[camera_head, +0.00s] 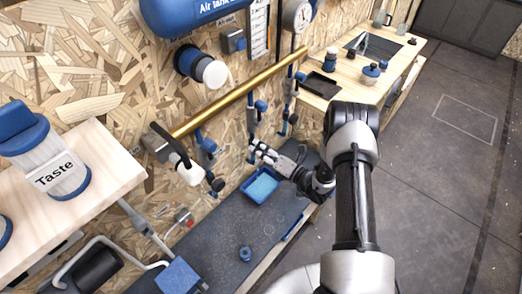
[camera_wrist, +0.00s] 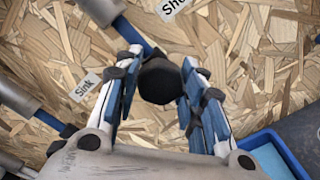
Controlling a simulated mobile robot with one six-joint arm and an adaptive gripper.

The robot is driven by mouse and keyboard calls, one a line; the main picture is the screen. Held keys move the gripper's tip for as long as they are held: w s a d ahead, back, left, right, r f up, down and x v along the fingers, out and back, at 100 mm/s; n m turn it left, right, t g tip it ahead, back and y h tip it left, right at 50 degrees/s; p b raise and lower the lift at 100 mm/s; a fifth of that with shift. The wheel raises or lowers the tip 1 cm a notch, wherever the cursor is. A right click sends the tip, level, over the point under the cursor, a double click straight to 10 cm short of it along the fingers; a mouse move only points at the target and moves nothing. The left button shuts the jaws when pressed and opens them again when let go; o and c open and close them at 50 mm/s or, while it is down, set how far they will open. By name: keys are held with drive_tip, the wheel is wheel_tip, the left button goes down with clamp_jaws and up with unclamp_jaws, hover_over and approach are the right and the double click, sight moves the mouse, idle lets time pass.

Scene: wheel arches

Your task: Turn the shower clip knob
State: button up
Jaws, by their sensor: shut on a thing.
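The shower clip knob (camera_wrist: 162,82) is a dark, rounded knob seen end-on between my fingers in the wrist view. A partly cut-off label starting "Sho" (camera_wrist: 172,7) is on the chipboard wall just above it. My gripper (camera_wrist: 165,68) is shut on the knob, with a blue-padded finger on each side. In the head view my gripper (camera_head: 256,152) reaches left to the wall, at the lower end of a hanging blue and grey fitting (camera_head: 252,112). The fingers hide the knob there.
A "Sink" label (camera_wrist: 85,87) and another pipe fitting (camera_wrist: 22,103) are to the left. A blue tray (camera_head: 262,187) sits on the dark bench (camera_head: 225,240) below my gripper. A brass pipe (camera_head: 240,92) runs along the wall above.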

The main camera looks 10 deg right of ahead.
drive_tip(key=m, duration=0.5)
drive_tip(key=shift+m, duration=0.3)
idle(0.4)
drive_tip(key=o, duration=1)
drive_tip(key=shift+o, duration=0.2)
drive_tip(key=v, duration=1.2)
